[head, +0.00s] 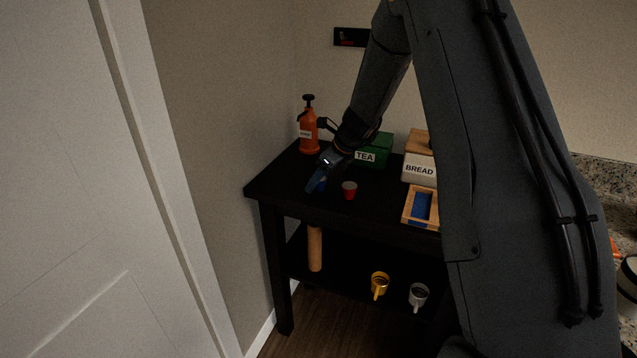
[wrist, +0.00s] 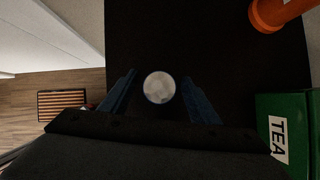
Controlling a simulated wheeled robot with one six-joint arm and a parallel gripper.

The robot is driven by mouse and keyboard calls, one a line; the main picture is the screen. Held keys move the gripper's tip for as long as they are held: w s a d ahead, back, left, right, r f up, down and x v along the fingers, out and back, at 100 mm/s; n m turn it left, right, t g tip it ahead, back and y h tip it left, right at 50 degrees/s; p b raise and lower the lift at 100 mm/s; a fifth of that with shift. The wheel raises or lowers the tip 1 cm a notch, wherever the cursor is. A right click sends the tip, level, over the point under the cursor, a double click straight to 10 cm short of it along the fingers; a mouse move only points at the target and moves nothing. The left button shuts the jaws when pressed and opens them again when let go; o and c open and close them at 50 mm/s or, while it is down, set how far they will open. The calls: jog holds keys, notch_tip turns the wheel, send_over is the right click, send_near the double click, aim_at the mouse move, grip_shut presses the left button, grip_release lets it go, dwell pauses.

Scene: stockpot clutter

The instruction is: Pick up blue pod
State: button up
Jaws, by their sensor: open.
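The blue pod (head: 321,186) stands on the black table near its front left edge, partly hidden by my gripper in the head view. In the wrist view a round pale pod lid (wrist: 159,87) shows between my two blue fingers, with dark gaps on both sides. My gripper (head: 315,183) is open and points down at the pod, with a finger on either side.
A red pod (head: 349,190) stands just right of my gripper. An orange pump bottle (head: 309,132), a green TEA box (head: 373,150) and a BREAD box (head: 418,170) stand behind. A wooden tray with a blue inside (head: 407,214) is at right. Mugs (head: 380,284) sit on the lower shelf.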

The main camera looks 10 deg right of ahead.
jog(key=c, duration=1.1)
